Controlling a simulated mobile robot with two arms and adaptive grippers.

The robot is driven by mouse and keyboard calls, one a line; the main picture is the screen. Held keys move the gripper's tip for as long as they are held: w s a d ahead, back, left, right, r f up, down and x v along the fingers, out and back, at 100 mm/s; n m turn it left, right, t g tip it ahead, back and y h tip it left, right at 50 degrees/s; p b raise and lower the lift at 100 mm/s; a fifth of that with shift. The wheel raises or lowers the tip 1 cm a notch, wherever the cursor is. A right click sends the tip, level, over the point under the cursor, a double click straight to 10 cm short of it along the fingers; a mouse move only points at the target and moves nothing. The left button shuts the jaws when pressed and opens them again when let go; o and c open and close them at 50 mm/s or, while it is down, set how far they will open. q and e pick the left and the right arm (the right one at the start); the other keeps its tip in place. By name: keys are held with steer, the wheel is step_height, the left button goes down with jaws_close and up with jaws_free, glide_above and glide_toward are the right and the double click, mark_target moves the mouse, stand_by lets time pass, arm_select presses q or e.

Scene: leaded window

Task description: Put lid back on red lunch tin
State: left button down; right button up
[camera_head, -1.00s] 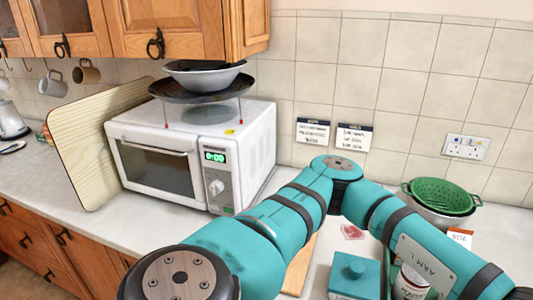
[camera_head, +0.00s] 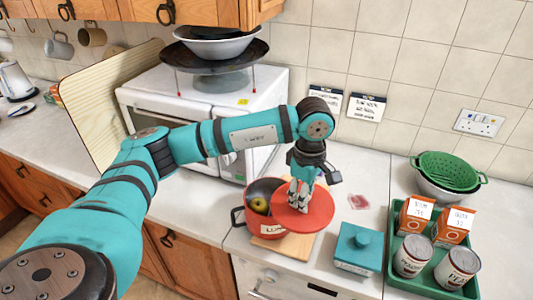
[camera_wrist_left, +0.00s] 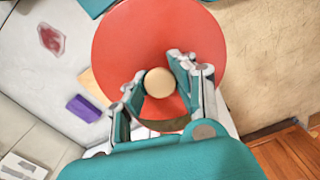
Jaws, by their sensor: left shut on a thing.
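The red lunch tin (camera_head: 239,217) stands on a wooden board, with a dark inside and a yellowish round fruit (camera_head: 259,205) showing at its left. My left gripper (camera_head: 298,192) is shut on the knob of the round red lid (camera_head: 318,218). In the left wrist view, the fingers (camera_wrist_left: 158,88) stand on both sides of the pale knob (camera_wrist_left: 159,82), with the lid (camera_wrist_left: 125,40) spread beneath. The lid overlaps the right part of the tin and sits off to its right, so the tin's opening is partly uncovered. The gap between them is hard to judge. My right gripper is out of view.
A teal box (camera_head: 352,265) with a knob stands right of the board (camera_head: 270,246). A green tray (camera_head: 397,278) holds cartons and cans farther right. A microwave (camera_head: 180,112) stands behind left. A purple block (camera_wrist_left: 84,109) lies near the lid. The counter's front edge is close.

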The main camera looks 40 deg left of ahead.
arm_select(q)
steer(key=w+a+r+n+p, duration=0.2)
steer(key=a+r+n, duration=0.1)
steer(key=a+n, duration=0.6)
step_height(320, 180, down, 7)
steer(key=a+b, duration=0.1)
steer(key=b, duration=0.3)
steer(key=shift+a+m, duration=0.3)
steer(key=shift+a, duration=0.05)
steer(key=shift+r+b, duration=0.1)
steer(key=shift+b, duration=0.3)
stand_by(0.5)
steer(key=shift+f+b, duration=0.2)
steer(key=shift+b, duration=0.2)
stand_by(1.0)
stand_by(0.3)
steer(key=c, duration=0.5)
jaws_free()
